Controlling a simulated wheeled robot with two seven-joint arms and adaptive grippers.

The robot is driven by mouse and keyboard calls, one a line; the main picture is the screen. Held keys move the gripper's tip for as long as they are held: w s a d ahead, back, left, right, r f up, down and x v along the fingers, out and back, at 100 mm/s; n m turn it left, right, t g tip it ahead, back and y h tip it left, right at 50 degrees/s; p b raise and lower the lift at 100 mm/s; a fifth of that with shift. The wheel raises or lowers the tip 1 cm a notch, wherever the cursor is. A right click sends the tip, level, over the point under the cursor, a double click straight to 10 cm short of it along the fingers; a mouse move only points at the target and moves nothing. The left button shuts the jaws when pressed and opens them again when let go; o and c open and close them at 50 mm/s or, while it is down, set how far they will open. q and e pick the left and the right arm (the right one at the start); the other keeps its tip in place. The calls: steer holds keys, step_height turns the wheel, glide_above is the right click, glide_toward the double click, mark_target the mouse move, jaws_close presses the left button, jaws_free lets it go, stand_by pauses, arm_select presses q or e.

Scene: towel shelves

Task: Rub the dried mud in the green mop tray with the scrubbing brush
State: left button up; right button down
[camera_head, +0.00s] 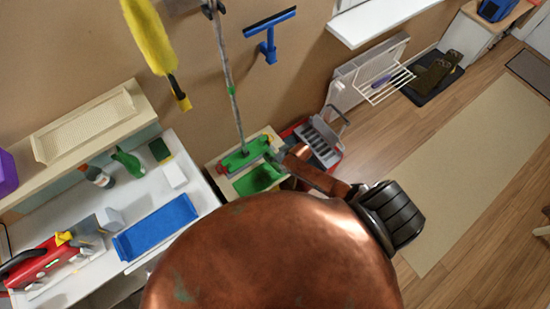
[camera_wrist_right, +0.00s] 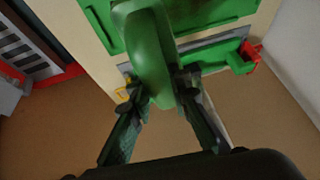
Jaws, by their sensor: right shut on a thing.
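The green mop tray (camera_head: 258,180) sits on a beige stand against the wall, partly hidden by my copper-coloured arm. It also shows in the right wrist view (camera_wrist_right: 101,27), behind the brush. My right gripper (camera_wrist_right: 163,88) is shut on the green scrubbing brush (camera_wrist_right: 148,45) and holds it in front of the tray. I cannot tell whether the brush touches the tray. In the head view my right gripper (camera_head: 277,155) is small, at the tray's right side. I cannot make out the dried mud. My left gripper is not in view.
A mop with a green head (camera_head: 244,153) and a long grey handle stands at the tray's wall side. A red and grey bucket (camera_head: 320,145) stands to the right. A white counter at left holds a blue tray (camera_head: 156,228) and bottles.

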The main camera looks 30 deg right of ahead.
steer(key=shift+r, duration=0.1)
step_height(320, 180, up, 3)
steer(key=p, duration=0.3)
